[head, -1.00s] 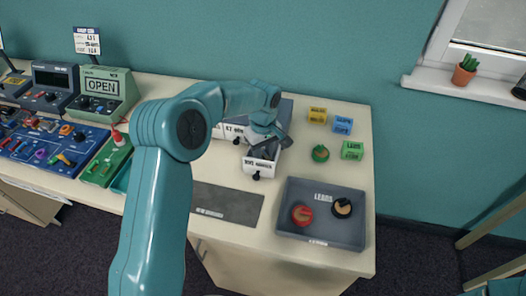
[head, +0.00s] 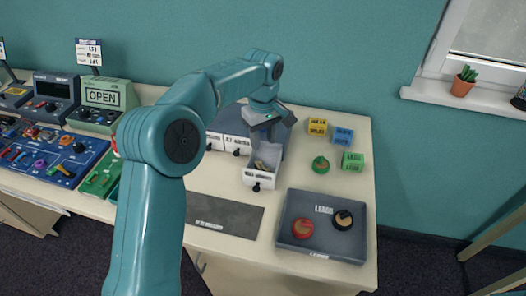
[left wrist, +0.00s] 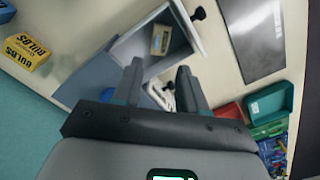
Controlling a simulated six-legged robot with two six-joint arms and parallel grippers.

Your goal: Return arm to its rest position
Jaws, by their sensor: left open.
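My left arm rises at the left of the head view and reaches over the table. Its left gripper (head: 268,132) hangs above an open white drawer (head: 258,179), apart from it. In the left wrist view the two fingers (left wrist: 162,80) are spread with nothing held between them. The drawer (left wrist: 185,24) is pulled out of the grey drawer unit (head: 232,122), and a small yellowish item (left wrist: 160,40) lies inside it. My right gripper is in neither view.
A dark mat (head: 225,214) lies in front. Blue and green panels (head: 45,155) fill the left side.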

